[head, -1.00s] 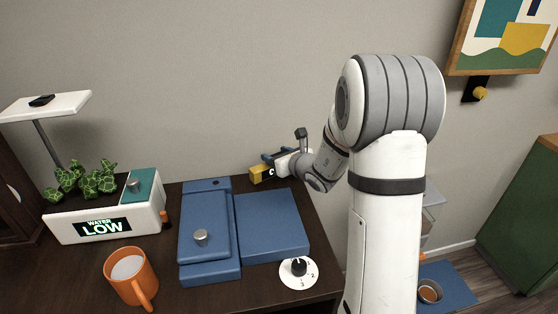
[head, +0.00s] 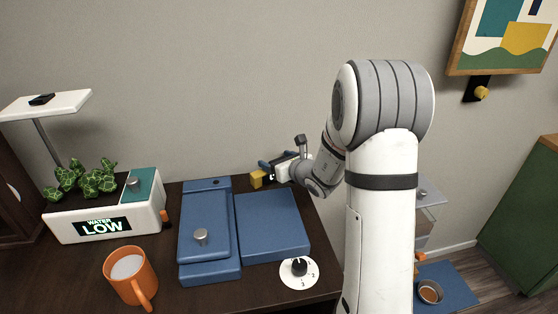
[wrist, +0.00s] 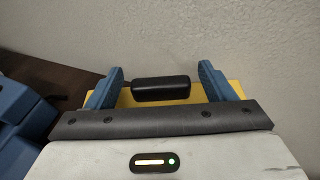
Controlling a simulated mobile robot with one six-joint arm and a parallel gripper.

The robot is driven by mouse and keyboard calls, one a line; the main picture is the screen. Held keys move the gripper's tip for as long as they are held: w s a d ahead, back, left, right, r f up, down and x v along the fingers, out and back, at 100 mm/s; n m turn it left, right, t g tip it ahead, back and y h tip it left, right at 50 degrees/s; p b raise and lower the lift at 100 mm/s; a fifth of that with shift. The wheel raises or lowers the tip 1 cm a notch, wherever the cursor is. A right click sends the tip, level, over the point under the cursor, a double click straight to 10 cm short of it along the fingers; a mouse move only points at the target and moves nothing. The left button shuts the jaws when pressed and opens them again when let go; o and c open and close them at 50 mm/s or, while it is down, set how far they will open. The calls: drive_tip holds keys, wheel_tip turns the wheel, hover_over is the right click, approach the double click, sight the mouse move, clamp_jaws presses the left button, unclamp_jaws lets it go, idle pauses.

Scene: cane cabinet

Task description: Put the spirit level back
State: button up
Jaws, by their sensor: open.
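The spirit level appears to be the yellow bar (head: 256,179) at the back of the dark cabinet top, by the wall. In the wrist view the yellow bar (wrist: 125,98) lies crosswise beyond my gripper, with a black grip-like piece (wrist: 161,88) at its middle. My gripper (head: 268,171) is at the bar and hides much of it in the head view. In the wrist view my gripper's blue fingers (wrist: 163,78) are apart, one on each side of the black piece. Gaps show between the fingers and that piece.
A blue case (head: 273,225) with a flat panel lies in front of the bar. A dial (head: 299,270), orange mug (head: 130,278) and planter (head: 105,215) stand on the cabinet top (head: 195,294). A framed picture (head: 510,40) hangs right, above a black bracket (head: 470,90).

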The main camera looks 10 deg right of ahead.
drive_tip(key=shift+r, duration=0.1)
